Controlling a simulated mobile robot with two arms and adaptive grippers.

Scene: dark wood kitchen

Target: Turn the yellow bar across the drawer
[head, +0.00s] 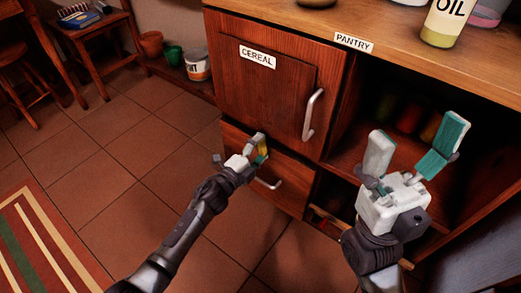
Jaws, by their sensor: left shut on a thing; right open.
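The yellow bar (262,150) shows only as a small patch at my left gripper, by the top edge of the lower drawer (235,144). My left gripper (257,149) is shut on it; its fingers hide most of the bar, so I cannot tell how it lies. The lower drawer has a silver handle (268,184) just below and right of the gripper. My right gripper (417,150) is open and empty, fingers spread, in front of the open pantry shelf on the right.
Above the drawer is a cupboard door with a CEREAL label (257,57) and a vertical silver handle (312,115). The counter (300,20) holds an oil bottle (446,22). Pots and a paint can (197,65) stand at the back.

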